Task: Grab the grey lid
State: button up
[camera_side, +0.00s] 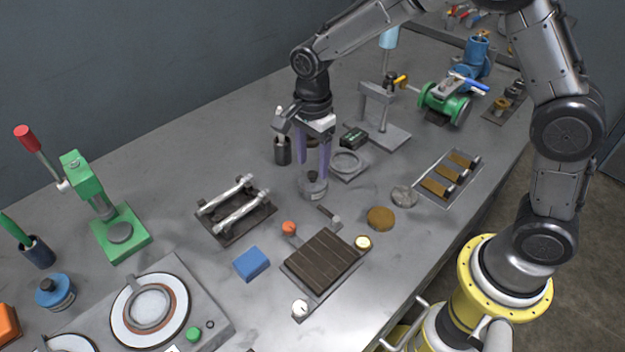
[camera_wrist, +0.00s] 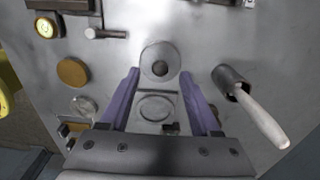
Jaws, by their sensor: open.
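The grey lid (camera_side: 314,190) is a round grey piece with a dark knob on top, resting on the bench below my gripper. In the wrist view the grey lid (camera_wrist: 149,54) lies just ahead of the fingertips, its knob roughly centred between them. My gripper (camera_side: 313,170) points down with its two purple fingers apart. The wrist view shows the gripper (camera_wrist: 160,73) empty between the fingers. In the side view the fingertips are close to the lid and partly overlap it; I cannot tell whether they touch it.
A dark holder with a pale-handled tool (camera_wrist: 229,77) stands right of the fingers in the wrist view. A square plate with a ring (camera_side: 347,165) lies beside the lid. A brown disc (camera_side: 380,218), a grey disc (camera_side: 404,196) and a slatted dark block (camera_side: 323,260) are nearby.

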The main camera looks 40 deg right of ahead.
aim_at(313, 178)
jog(key=shift+f, duration=1.35)
grip_shut()
